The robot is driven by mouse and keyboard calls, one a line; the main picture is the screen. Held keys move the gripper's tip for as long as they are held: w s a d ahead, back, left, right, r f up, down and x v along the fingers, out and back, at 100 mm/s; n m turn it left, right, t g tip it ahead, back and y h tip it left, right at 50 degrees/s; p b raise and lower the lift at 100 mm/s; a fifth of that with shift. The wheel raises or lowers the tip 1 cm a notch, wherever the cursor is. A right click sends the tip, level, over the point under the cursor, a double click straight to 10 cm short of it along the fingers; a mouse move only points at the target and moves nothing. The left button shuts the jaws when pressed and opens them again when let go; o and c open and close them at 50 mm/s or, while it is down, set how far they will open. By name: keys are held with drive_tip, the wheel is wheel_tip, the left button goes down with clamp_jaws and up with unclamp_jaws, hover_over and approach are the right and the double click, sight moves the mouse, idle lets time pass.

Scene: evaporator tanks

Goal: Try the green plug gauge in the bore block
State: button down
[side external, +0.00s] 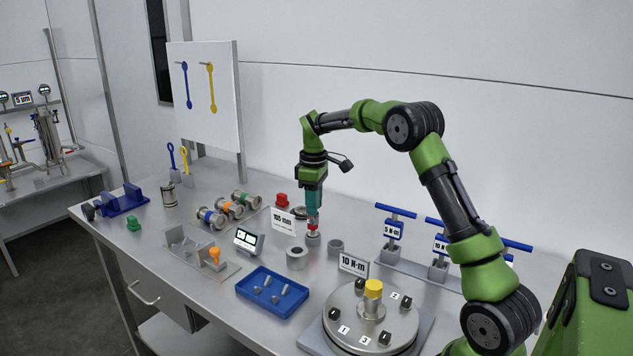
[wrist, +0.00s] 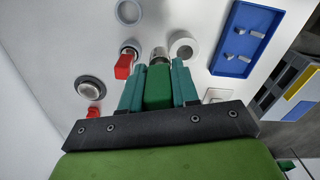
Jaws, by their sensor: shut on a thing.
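My gripper (side external: 313,217) points down, low over the middle of the table. Its teal fingers (wrist: 158,75) are shut on the green plug gauge (wrist: 158,88), whose silver end (wrist: 158,54) shows past the fingertips. In the side view the fingers hide the gauge. A light round block with a dark bore (side external: 296,257) stands just beside the gripper; it also shows in the wrist view (wrist: 184,46). A grey ring (side external: 335,245) stands on the other side. I cannot tell which is the bore block, or whether the gauge tip touches anything.
A red-handled piece (wrist: 124,66) stands close beside the fingers. A blue tray (side external: 249,292) with small parts, a grey rack with an orange-topped piece (side external: 214,256) and a round turntable (side external: 343,327) lie nearer the front. Signs and torque tools stand around.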

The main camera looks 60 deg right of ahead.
drive_tip(key=w+a+f+n, duration=0.2)
drive_tip(key=a+f, duration=0.3)
drive_tip(key=f, duration=0.1)
drive_tip(key=shift+f+n, duration=0.15)
drive_tip(key=shift+n, duration=0.15)
drive_tip(key=shift+f, duration=1.95)
idle(1.7)
drive_tip(key=c, duration=0.8)
unclamp_jaws()
drive_tip(key=shift+o, duration=0.2)
